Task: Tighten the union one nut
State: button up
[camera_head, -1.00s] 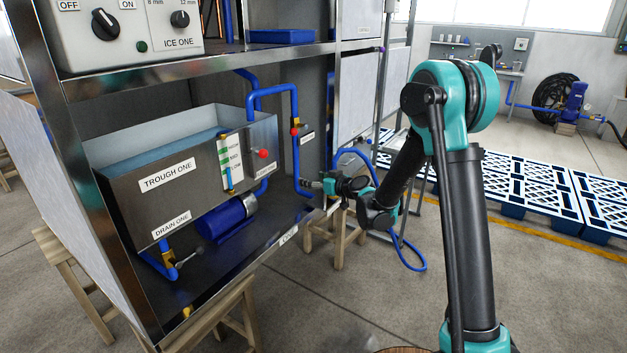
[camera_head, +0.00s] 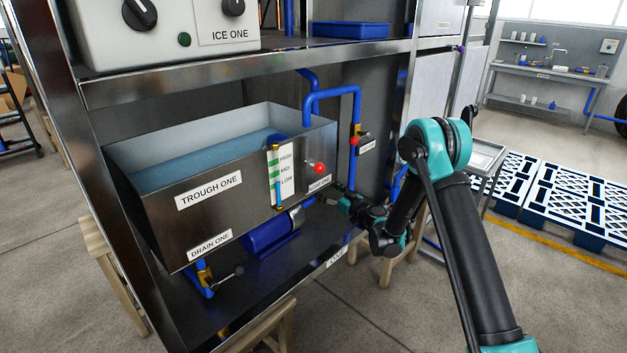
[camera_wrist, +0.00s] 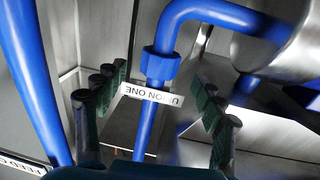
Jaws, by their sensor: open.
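The union one nut (camera_wrist: 160,66) is a blue ribbed collar on a blue pipe in the wrist view. A white "UNION ONE" label (camera_wrist: 152,93) shows upside down by the pipe. My gripper (camera_wrist: 155,98) is open, with one dark finger on each side of the pipe. The nut appears beyond the fingertips, between them in the picture; no contact shows. In the head view my gripper (camera_head: 342,198) is low by the right end of the trough. I cannot make out the nut there.
The trough (camera_head: 240,195) of water stands left of my gripper. A blue pump (camera_head: 270,234) lies below it. Blue pipes (camera_head: 357,110) with a red-handled valve rise behind. In the wrist view another blue pipe (camera_wrist: 35,80) runs at left and a metal cylinder (camera_wrist: 290,50) sits at right.

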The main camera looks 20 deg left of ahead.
jog(key=shift+x, duration=3.75)
jog(key=shift+c, duration=0.4)
jog(key=c, duration=1.1)
jog(key=shift+a+r+m+t+h, duration=0.1)
jog(key=shift+m+t+h, duration=1)
jog(key=shift+t, duration=0.5)
jog(key=shift+w+m+t+h, duration=0.1)
jog(key=shift+m+t+h, duration=0.9)
jog(key=shift+m+t, duration=0.1)
jog(key=o, duration=1.2)
jog(key=shift+d+n+g+y, duration=0.2)
jog(key=shift+n+g+y, duration=0.1)
